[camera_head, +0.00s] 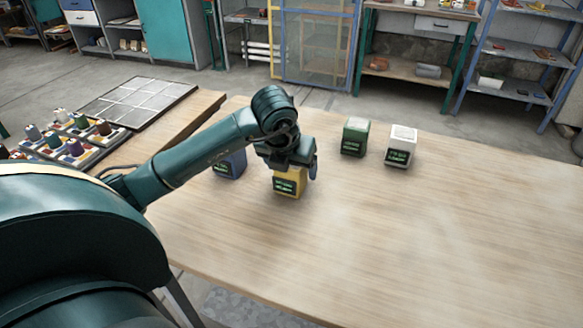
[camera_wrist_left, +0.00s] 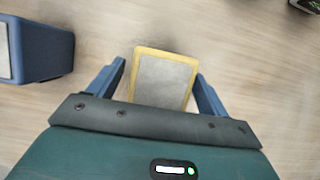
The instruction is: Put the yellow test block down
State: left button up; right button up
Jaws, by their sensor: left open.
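The yellow test block (camera_head: 290,183) stands upright on the wooden table, with a dark label on its front. My left gripper (camera_head: 291,165) is directly above it and hides part of its top. In the left wrist view the block (camera_wrist_left: 162,80) shows a grey top with a yellow rim. It sits between the two blue fingers of my left gripper (camera_wrist_left: 158,92), which are open with a gap on each side of it. My right gripper is not in view.
A blue block (camera_head: 229,166) stands just left of the yellow one. A green block (camera_head: 355,138) and a white block (camera_head: 401,147) stand to the right. The table (camera_head: 430,235) is clear at front right. A spool rack (camera_head: 70,140) is at the left.

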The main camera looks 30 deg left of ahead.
pick_arm(q)
jog(key=v, duration=1.1)
jog(key=shift+d+f, duration=0.1)
